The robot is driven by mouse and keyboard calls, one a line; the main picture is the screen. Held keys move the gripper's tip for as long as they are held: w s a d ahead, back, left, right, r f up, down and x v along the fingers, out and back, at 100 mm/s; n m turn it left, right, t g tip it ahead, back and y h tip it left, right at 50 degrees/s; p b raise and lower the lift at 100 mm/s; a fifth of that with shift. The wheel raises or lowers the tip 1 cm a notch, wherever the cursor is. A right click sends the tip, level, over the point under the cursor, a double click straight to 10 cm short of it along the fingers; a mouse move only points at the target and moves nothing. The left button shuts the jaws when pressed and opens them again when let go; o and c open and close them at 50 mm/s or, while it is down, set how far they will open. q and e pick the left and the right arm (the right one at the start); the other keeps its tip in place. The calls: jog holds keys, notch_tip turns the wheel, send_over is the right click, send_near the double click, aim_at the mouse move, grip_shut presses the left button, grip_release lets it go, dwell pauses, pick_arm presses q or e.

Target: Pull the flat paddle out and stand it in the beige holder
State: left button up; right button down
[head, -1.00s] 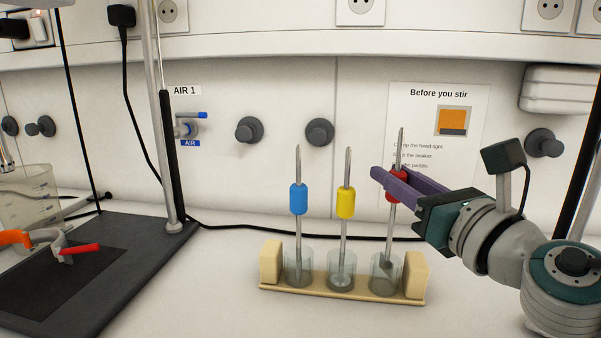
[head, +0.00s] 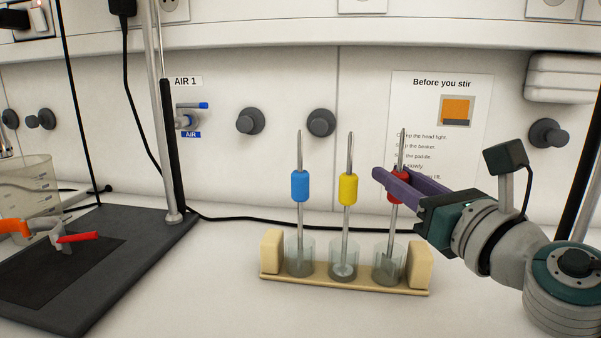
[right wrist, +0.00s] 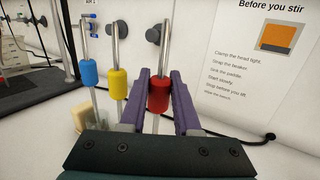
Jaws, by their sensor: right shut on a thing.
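The beige holder (head: 345,284) stands on the white bench with three clear cups in a row. Three metal stirrers stand upright in it, with a blue grip (head: 300,186), a yellow grip (head: 348,189) and a red grip (head: 394,190). My right gripper (head: 388,182) is shut on the red grip, which also shows between the purple fingers in the right wrist view (right wrist: 158,95). The lower end of the red stirrer is in the right cup (head: 389,264). The shapes of the stirrer ends are hard to make out through the cups. My left gripper is not in view.
A dark stand base (head: 130,245) with a metal pole is at the left. A beaker (head: 28,185) and an orange and red clamp (head: 70,238) are near it. A black cable runs behind the holder. The bench front is clear.

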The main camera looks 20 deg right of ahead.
jog(key=shift+f, duration=0.15)
jog(key=c, duration=0.5)
grip_release()
jog(key=shift+c, duration=0.2)
jog(key=s+b, duration=0.1)
jog(key=s, duration=0.9)
jog(key=shift+a+f, duration=0.15)
jog(key=shift+f, duration=0.2)
jog(key=shift+w, duration=0.1)
